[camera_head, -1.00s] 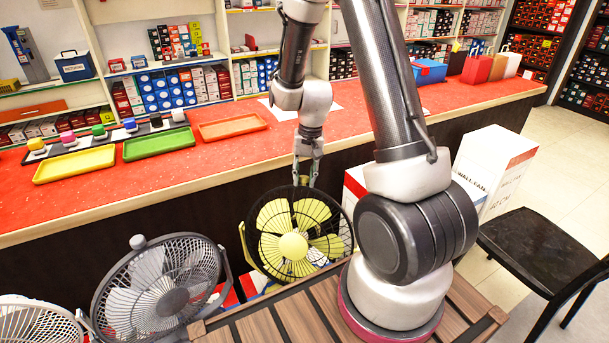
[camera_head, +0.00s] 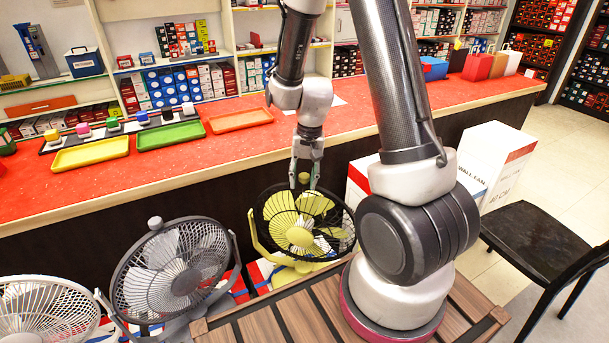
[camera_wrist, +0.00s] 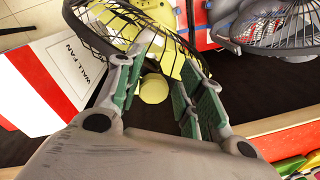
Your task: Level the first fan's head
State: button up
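Three fans stand in a row in the head view: a white fan (camera_head: 45,312) at the left, a grey fan (camera_head: 172,270) in the middle, and a yellow fan with a black cage (camera_head: 300,235) at the right. No mark shows which is first. The yellow fan's head leans back, its face turned steeply upward in its yellow bracket (camera_head: 262,250). My gripper (camera_head: 305,172) is behind its upper rim, at a yellow knob (camera_head: 303,178). In the wrist view the knob (camera_wrist: 153,88) lies between my separated fingers (camera_wrist: 155,95), with gaps on both sides.
The red counter (camera_head: 215,165) with yellow, green and orange trays runs behind the fans. A wall-fan box (camera_head: 490,170) and a black chair (camera_head: 540,240) stand at the right. A slatted wooden surface (camera_head: 270,325) lies in front.

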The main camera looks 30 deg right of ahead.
jog(key=shift+o, duration=0.5)
jog(key=shift+w, duration=0.15)
jog(key=shift+d, duration=0.1)
jog(key=shift+r, duration=0.25)
notch_tip(320, 180, up, 12)
jog(key=d, duration=0.1)
jog(key=shift+s+f, duration=0.25)
jog(key=shift+s, duration=0.05)
jog(key=s+d+r+n+t, duration=0.1)
jog(key=s+r+n+t, duration=0.1)
jog(key=s+r, duration=0.5)
jog(key=s+d+r+n+t+h, duration=0.1)
jog(key=s+r+n+t, duration=0.1)
jog(key=s+r, duration=0.5)
jog(key=s+n, duration=0.1)
jog(key=s, duration=0.4)
jog(key=shift+d+n, duration=0.25)
jog(key=shift+n, duration=0.05)
